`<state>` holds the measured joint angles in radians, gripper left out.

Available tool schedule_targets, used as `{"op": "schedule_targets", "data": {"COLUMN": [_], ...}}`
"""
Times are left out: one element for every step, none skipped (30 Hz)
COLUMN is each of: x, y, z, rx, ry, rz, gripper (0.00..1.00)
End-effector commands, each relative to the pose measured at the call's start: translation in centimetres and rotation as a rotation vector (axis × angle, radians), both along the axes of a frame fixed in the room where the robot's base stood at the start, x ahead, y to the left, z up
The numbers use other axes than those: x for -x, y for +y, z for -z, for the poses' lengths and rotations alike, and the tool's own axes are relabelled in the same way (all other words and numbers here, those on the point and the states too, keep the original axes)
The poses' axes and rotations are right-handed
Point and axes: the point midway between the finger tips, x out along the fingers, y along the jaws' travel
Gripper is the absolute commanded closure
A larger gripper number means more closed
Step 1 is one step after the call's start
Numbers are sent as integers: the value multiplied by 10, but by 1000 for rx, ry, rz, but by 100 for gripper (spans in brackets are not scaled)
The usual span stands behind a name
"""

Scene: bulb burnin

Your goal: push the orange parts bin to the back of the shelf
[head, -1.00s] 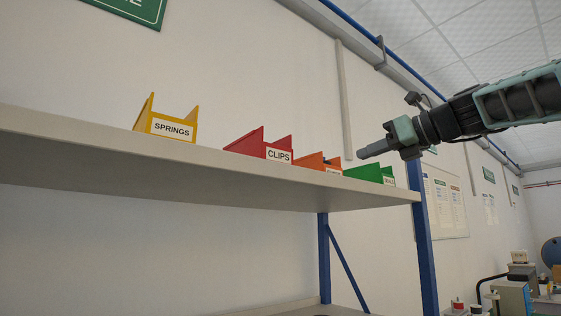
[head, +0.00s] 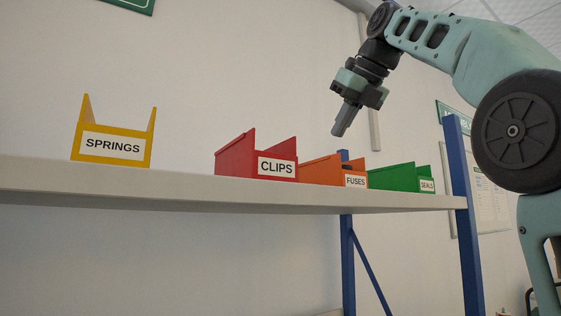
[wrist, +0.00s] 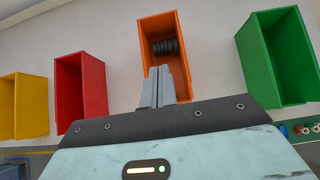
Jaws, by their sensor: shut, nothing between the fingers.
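The orange parts bin (head: 321,170), labelled FUSES, stands on the shelf (head: 240,195) between the red and green bins. In the wrist view the orange bin (wrist: 160,28) is seen from above, with a dark ribbed part (wrist: 166,47) inside it. My gripper (head: 341,130) is shut and empty, pointing down above the orange bin in the head view. In the wrist view its fingertips (wrist: 158,72) overlap the bin's near end; I cannot tell the height between them.
A red CLIPS bin (head: 237,158) stands left of the orange bin and a green SEALS bin (head: 392,177) right of it. A yellow SPRINGS bin (head: 112,160) stands farther left. A blue upright (head: 462,220) is at the shelf's right end.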

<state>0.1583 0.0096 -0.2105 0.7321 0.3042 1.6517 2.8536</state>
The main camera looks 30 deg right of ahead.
Motion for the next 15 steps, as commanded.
{"op": "schedule_targets", "data": {"x": [3,3,3,1,-1,-4,-7,-11,-15,-20,-24,-30,-34,-39,-45], "y": [-2,-3,-4,-4,-4,-3,-3,-3,-2,-2,-2,-2,-2,-2,-1], "z": [-4,-3,-1,1,3,7,11,14,20,24,28,34,39,43,48], "rx": [-1,-1,-1,-1,-2,-2,-2,-3,-2,-2,-3,-2,-2,-3,-2], "ry": [2,5,7,8,9,10,10,10,11,11,11,11,12,11,11], "rz": [19,27,33,34,33,33,31,30,30,30,29,30,29,29,28], "gripper": [100,100,100,100,100,100,100,100,100,100,100,100,100,100,100]}}
